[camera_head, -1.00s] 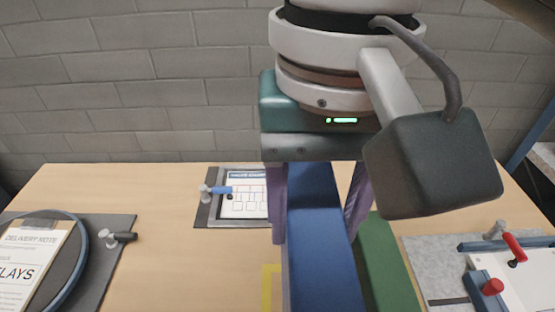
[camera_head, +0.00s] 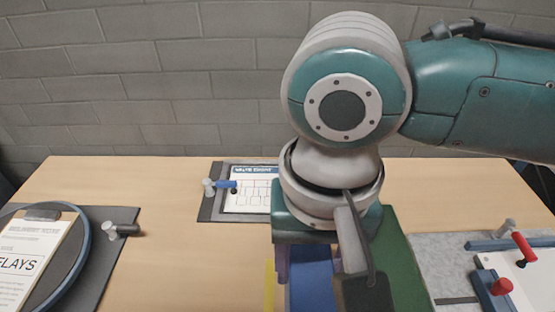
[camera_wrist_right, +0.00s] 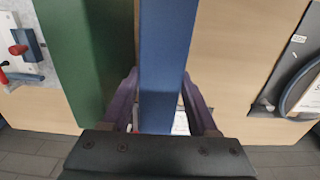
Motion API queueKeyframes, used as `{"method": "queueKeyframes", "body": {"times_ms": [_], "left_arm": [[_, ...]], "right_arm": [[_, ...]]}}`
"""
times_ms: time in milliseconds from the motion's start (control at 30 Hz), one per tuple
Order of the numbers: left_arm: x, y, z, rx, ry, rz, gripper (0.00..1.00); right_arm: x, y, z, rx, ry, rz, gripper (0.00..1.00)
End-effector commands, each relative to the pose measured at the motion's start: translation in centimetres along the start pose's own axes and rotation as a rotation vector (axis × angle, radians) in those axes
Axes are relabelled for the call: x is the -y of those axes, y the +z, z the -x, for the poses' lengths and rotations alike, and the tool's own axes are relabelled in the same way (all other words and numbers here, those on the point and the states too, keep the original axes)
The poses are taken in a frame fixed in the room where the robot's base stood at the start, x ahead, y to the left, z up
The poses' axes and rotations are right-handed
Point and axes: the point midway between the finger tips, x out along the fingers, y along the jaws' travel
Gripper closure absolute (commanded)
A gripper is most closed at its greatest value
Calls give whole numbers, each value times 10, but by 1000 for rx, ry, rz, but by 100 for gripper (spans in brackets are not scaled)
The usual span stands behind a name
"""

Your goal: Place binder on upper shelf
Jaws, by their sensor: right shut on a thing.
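A blue binder (camera_head: 312,285) stands between the fingers of my right gripper (camera_head: 309,266), which is shut on it. The binder's lower part runs out of the head view's bottom edge. In the right wrist view the blue binder (camera_wrist_right: 165,55) sits between the two purple fingers (camera_wrist_right: 168,110). I cannot tell whether it touches the table. No upper shelf shows in either view. My left gripper is not in view.
A green flat-sided thing (camera_head: 403,262) lies close beside the binder. A chart board (camera_head: 250,200) lies behind. A clamp fixture (camera_head: 505,280) is at right, a round tray with a clipboard (camera_head: 35,255) at left. The wooden table (camera_head: 165,215) is clear between.

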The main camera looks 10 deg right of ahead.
Motion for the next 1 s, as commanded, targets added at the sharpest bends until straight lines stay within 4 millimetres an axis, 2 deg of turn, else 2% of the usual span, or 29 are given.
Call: {"method": "queueKeyframes", "body": {"times_ms": [67,100,333,667,767,1000], "left_arm": [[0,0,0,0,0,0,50],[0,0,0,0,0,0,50],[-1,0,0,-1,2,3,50],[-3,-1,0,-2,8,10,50],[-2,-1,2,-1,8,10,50],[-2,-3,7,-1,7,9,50]], "right_arm": [[1,0,-2,-1,-2,0,100],[0,0,-3,0,0,0,38],[0,0,-2,0,0,0,12],[0,0,2,-1,0,0,10],[0,-1,15,-2,-2,-1,10],[1,-1,69,-3,-4,0,10]]}}
